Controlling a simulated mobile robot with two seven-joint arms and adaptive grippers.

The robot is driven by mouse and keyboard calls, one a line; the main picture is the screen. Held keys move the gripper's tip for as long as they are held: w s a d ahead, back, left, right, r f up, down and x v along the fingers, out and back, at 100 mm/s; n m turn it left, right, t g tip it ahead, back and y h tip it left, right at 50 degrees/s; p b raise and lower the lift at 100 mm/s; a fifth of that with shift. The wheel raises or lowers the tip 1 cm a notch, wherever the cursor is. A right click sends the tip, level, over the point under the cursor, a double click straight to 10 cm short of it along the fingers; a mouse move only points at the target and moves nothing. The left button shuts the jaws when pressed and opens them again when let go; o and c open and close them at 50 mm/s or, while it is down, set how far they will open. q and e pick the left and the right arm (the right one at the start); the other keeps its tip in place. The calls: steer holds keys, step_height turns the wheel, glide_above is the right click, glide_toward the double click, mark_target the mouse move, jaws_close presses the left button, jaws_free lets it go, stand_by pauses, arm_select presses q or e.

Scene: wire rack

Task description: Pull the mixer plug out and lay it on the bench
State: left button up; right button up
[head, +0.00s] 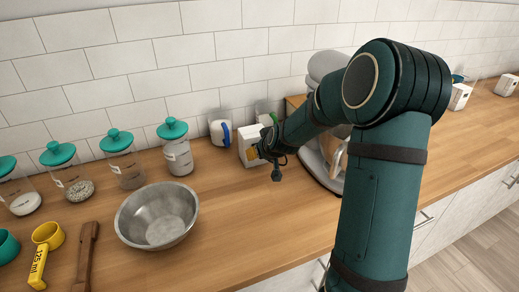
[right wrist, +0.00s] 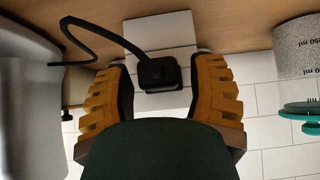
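The black mixer plug (right wrist: 158,72) sits in the front of a white socket box (right wrist: 155,32) in the right wrist view; its black cable (right wrist: 92,38) curves off to the left. In the head view the same socket box (head: 245,136) stands on the bench (head: 240,215) against the wall, and the plug is hidden there. My right gripper (right wrist: 160,62) is open, its yellow-padded fingers on either side of the plug with gaps between. In the head view the right gripper (head: 262,153) is at the box. The grey mixer (head: 328,65) is partly behind my arm. My left gripper is not in view.
A metal bowl (head: 157,215) and several teal-lidded jars (head: 178,150) stand to the left. A mug (head: 219,130) is just left of the socket box. A yellow measuring cup (head: 47,238) lies at the far left. The bench between bowl and mixer is clear.

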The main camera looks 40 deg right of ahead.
jaws_close()
steer(key=shift+s+a+f, duration=0.1)
steer(key=shift+s, duration=0.35)
stand_by(0.3)
steer(key=shift+s+a, duration=0.2)
steer(key=shift+s, duration=0.45)
stand_by(0.7)
steer(key=shift+s+a, duration=0.25)
steer(key=shift+s, duration=0.4)
steer(key=shift+s+a, duration=0.2)
steer(key=shift+s, duration=0.45)
steer(key=shift+s, duration=0.1)
steer(key=shift+s+a, duration=0.25)
steer(key=shift+s, duration=0.4)
steer(key=shift+s+a, duration=0.2)
steer(key=shift+s, duration=0.45)
